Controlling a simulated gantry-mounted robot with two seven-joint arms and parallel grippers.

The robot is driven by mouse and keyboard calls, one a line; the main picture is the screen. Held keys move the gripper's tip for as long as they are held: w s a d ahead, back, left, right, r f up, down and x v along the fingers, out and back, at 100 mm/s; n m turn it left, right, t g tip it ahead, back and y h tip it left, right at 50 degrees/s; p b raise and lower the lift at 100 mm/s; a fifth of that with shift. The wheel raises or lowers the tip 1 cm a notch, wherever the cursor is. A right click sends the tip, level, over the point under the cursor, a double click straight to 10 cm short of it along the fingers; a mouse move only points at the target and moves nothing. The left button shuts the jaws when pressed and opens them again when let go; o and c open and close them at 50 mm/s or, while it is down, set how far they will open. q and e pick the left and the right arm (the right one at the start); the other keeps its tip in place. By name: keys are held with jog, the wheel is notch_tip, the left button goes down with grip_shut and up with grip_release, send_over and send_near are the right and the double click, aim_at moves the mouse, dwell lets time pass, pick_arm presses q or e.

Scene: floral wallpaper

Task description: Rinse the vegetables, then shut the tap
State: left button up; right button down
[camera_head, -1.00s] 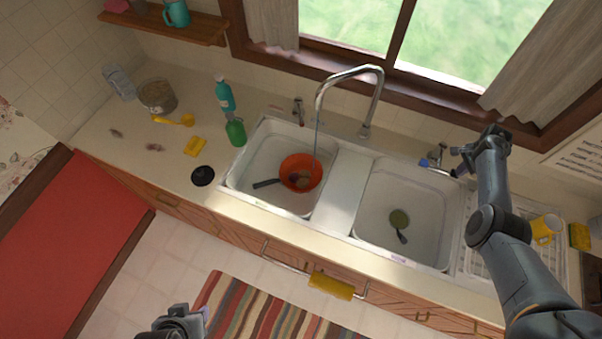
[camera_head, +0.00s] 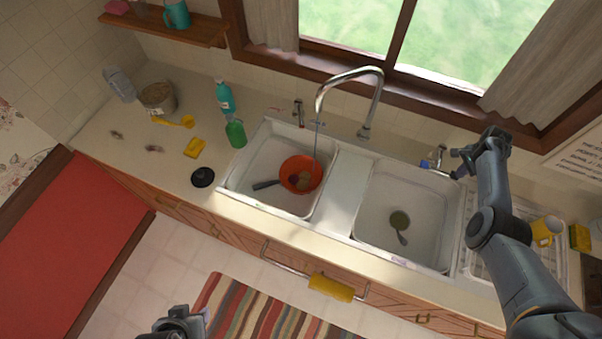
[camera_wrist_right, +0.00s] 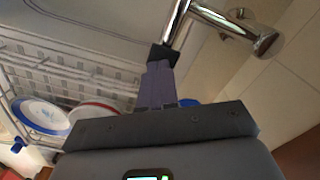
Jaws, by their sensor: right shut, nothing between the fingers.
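A red-orange bowl (camera_head: 313,187) sits in the left sink basin (camera_head: 240,178) with vegetables (camera_head: 298,181) in it, too small to name. A thin stream of water falls from the tall curved chrome spout (camera_head: 376,95) into the bowl. A chrome tap handle (camera_head: 299,113) stands left of the spout and another tap fitting (camera_head: 437,156) stands right of it. My right gripper (camera_head: 459,163) is shut and empty beside the right fitting. In the right wrist view its fingers (camera_wrist_right: 162,58) are at a chrome rod (camera_wrist_right: 177,22); contact is unclear. My left gripper (camera_head: 202,316) is low, its jaws unclear.
The right basin (camera_head: 375,232) holds a small ladle-like utensil (camera_head: 400,222). A dish rack (camera_head: 482,262) and a yellow mug (camera_head: 545,229) stand at the right. Green (camera_head: 235,132) and teal (camera_head: 225,97) bottles stand left of the sink. Counter at the far left is partly clear.

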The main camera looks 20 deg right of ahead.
jog(key=shift+f, duration=0.2)
jog(key=shift+f+b, duration=0.7)
jog(key=shift+b, duration=0.05)
jog(key=shift+f, duration=0.2)
jog(key=shift+s+d, duration=0.15)
jog(key=shift+s+d+r, duration=0.15)
jog(key=shift+s+d, duration=0.7)
jog(key=shift+d, duration=0.15)
